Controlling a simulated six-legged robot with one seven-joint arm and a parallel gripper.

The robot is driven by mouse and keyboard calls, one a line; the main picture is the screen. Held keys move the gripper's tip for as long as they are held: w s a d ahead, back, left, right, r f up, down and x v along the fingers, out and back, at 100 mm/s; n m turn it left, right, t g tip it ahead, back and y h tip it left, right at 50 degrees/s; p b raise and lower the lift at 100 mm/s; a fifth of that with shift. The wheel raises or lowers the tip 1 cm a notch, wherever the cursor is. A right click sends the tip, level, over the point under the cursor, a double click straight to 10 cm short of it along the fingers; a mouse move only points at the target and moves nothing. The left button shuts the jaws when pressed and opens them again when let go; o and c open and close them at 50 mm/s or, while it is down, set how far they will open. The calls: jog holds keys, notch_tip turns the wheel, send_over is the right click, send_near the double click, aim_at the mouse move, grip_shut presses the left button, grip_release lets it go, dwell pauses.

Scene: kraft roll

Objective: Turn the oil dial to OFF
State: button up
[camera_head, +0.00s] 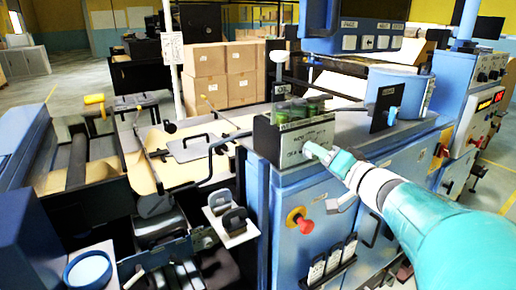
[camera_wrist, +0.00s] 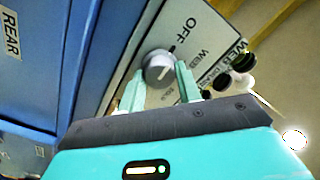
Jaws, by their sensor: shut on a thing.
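In the wrist view a round grey dial (camera_wrist: 156,66) with a pale pointer mark sits on a white label plate (camera_wrist: 203,32). The plate reads OFF, with WEB further along it; other words are cut off or blurred, and I cannot read OIL. The pointer does not clearly line up with OFF. My gripper (camera_wrist: 160,76) has its two pale green fingers on either side of the dial, shut on it. In the head view my gripper (camera_head: 318,151) reaches from the right to the front of a small control box (camera_head: 297,142); the dial is hidden there.
A red stop knob (camera_head: 300,219) on a yellow base sits on the blue cabinet (camera_head: 335,205) below the control box. Green cylinders (camera_head: 300,108) stand on the box top. Dark round knobs (camera_wrist: 243,62) lie right of the plate. Cardboard boxes (camera_head: 220,75) are stacked behind.

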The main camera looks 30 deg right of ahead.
jog(key=shift+w+a+r, duration=0.1)
jog(key=shift+w+r, duration=0.05)
jog(key=shift+w, duration=0.05)
jog(key=o, duration=0.9)
jog(key=shift+o, duration=0.5)
jog(key=shift+w, duration=0.3)
jog(key=s, duration=1.4)
jog(key=shift+s+d, duration=0.3)
jog(key=w+a+f+n+g+y, duration=0.2)
jog(key=w+a+f+g+y, duration=0.1)
jog(key=a, duration=0.4)
jog(key=w+a+f+n+g+y, duration=0.2)
jog(key=w+a+f+g, duration=0.1)
jog(key=a, duration=0.4)
jog(key=s+a+f+n+g+h, duration=0.1)
jog(key=a+f+n+g+h, duration=0.1)
jog(key=a, duration=0.4)
jog(key=s+a+f+n+g+h, duration=0.2)
jog(key=a+f+g+h, duration=0.1)
jog(key=a+f, duration=0.3)
jog(key=shift+a+f+n+g+h, duration=0.15)
jog(key=shift+a+n+g+h, duration=0.15)
jog(key=shift+a+g, duration=0.45)
